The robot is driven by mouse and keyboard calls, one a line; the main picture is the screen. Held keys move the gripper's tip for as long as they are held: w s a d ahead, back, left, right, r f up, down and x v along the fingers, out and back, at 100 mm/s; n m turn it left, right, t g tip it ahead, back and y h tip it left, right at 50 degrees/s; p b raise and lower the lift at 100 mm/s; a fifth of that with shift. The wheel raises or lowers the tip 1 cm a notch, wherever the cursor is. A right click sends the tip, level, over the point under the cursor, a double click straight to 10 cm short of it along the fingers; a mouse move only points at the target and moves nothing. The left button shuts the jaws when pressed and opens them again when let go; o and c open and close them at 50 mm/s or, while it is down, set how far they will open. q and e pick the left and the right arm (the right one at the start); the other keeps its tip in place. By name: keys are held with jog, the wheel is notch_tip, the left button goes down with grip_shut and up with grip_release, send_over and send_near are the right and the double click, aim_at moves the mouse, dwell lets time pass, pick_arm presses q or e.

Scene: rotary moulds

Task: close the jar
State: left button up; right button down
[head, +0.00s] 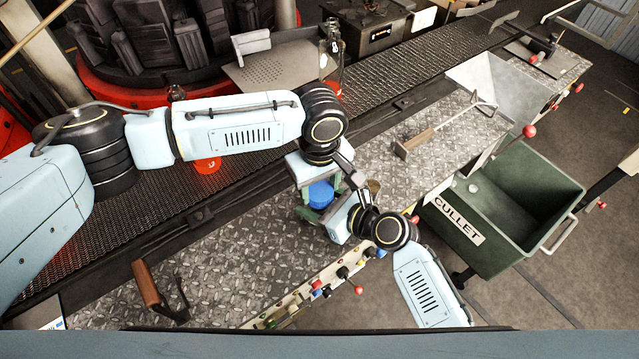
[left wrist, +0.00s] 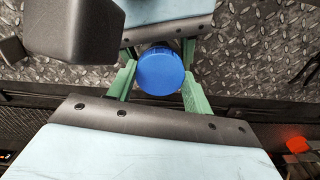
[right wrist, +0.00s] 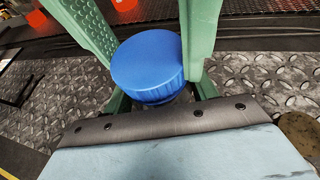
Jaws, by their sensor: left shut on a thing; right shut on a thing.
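The blue lid (head: 320,194) sits level above the metal bench, with my two grippers meeting around it from opposite sides. My left gripper (head: 312,198) is shut on the lid; its green fingers flank the lid's sides in the left wrist view (left wrist: 160,80). My right gripper (head: 332,200) comes from the lower right and is shut on the jar, its fingers passing lower, under the lid's rim. The jar is almost wholly hidden; only a sliver (right wrist: 166,101) shows under the lid in the right wrist view. I cannot tell how tightly the lid sits.
A green CULLET bin (head: 505,200) stands to the right. A row of control knobs (head: 330,285) edges the bench. A conveyor (head: 400,80) runs behind, with a glass bottle (head: 332,45).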

pick_arm(q)
jog(key=shift+m, duration=0.9)
jog(key=o, duration=1.1)
jog(key=shift+r, duration=0.1)
jog(key=shift+r, duration=2.2)
jog(key=shift+c, duration=0.4)
